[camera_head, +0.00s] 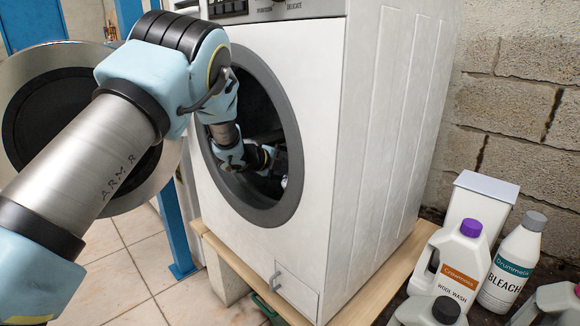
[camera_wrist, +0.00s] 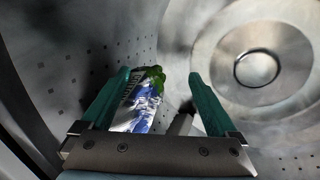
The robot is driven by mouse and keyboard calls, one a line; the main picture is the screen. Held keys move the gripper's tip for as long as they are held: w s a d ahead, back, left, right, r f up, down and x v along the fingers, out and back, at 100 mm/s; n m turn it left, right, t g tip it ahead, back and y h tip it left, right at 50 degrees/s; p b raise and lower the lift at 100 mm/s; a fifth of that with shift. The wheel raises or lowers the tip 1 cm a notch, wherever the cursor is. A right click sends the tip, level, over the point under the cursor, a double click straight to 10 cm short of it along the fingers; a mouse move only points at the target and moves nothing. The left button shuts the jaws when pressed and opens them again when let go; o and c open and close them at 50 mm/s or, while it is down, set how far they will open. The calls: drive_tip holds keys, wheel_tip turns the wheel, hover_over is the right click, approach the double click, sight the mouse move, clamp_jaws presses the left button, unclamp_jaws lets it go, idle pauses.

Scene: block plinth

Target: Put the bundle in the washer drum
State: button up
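The white washer (camera_head: 318,120) stands with its round front opening facing me, and my arm reaches in through it. In the wrist view the perforated metal drum (camera_wrist: 85,40) surrounds my gripper (camera_wrist: 159,76). Its two green fingers are spread wide apart. The bundle (camera_wrist: 142,108), white and blue with a green tie at its top, shows between the fingers, close to the left one. It looks loose inside the drum; I cannot tell whether it touches the left finger. In the head view my gripper is mostly hidden in the dark opening.
The round washer door (camera_head: 22,78) hangs open at the left. The washer stands on a wooden-topped plinth (camera_head: 405,262). A wool wash jug (camera_head: 460,260), a bleach bottle (camera_head: 515,255) and other containers stand at the right by the block wall. A round metal hub (camera_wrist: 290,60) faces my gripper.

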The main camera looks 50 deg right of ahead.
drive_tip(key=shift+o, duration=0.2)
drive_tip(key=p+v, duration=0.1)
drive_tip(key=v, duration=0.6)
idle(0.5)
drive_tip(key=shift+a, duration=0.1)
drive_tip(key=w+a+b, duration=0.1)
drive_tip(key=a+b, duration=0.1)
drive_tip(key=a, duration=1.9)
drive_tip(key=shift+w+a+b, duration=0.15)
drive_tip(key=shift+a+b, duration=0.25)
